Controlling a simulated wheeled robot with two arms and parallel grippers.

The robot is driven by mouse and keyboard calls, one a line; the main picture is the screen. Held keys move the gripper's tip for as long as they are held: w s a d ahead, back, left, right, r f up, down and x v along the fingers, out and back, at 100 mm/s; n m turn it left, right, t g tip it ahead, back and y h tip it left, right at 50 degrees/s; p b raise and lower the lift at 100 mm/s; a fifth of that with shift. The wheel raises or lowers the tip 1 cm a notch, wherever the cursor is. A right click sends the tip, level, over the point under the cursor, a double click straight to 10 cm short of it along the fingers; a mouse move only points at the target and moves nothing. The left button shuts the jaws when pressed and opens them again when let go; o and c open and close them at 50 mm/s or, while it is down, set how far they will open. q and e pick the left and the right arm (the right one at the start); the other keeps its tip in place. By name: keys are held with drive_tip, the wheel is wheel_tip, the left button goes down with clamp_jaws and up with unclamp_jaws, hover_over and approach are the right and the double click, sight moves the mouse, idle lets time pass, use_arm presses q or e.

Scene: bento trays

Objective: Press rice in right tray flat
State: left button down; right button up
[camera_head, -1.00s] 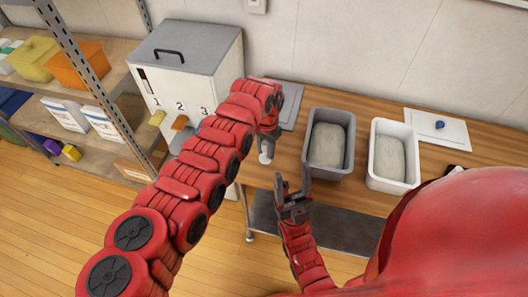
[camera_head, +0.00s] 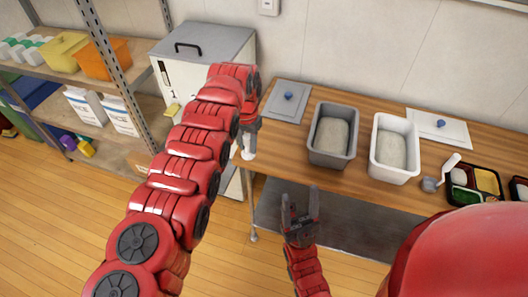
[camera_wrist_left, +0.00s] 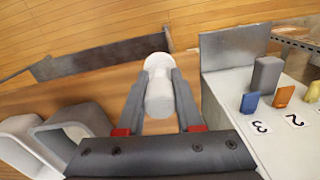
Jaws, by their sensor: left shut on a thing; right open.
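Two black bento trays stand at the right of the wooden counter in the head view. My left gripper (camera_head: 247,140), at the counter's left end, is shut on a white tool (camera_wrist_left: 158,92) with a rounded end, far from the trays. My right gripper (camera_head: 300,215) is open and empty in front of the counter.
A grey bin (camera_head: 314,151) and a white bin (camera_head: 374,163) hold rice on the counter. Lids (camera_head: 284,112) (camera_head: 456,132) lie behind. A numbered cabinet (camera_head: 228,45) and a shelf stand left.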

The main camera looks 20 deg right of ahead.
use_arm(q)
drive_tip(key=shift+w+a+r, duration=0.15)
drive_tip(key=shift+a, duration=0.2)
drive_tip(key=shift+w+a, duration=0.25)
drive_tip(key=shift+w, duration=0.05)
drive_tip(key=shift+a+r+n, duration=0.25)
drive_tip(key=shift+a+n, duration=0.05)
drive_tip(key=shift+a, duration=0.05)
drive_tip(key=w+a+r+n, duration=0.1)
drive_tip(key=w+a+r, duration=0.1)
drive_tip(key=a, duration=0.4)
drive_tip(key=w+a+r+n+b, duration=0.1)
drive_tip(key=w+a+r+n, duration=0.1)
drive_tip(key=a, duration=0.3)
drive_tip(key=shift+w+a+r, duration=0.15)
drive_tip(key=shift+a+r, duration=0.25)
drive_tip(key=shift+r, duration=0.05)
drive_tip(key=shift+a+r, duration=0.2)
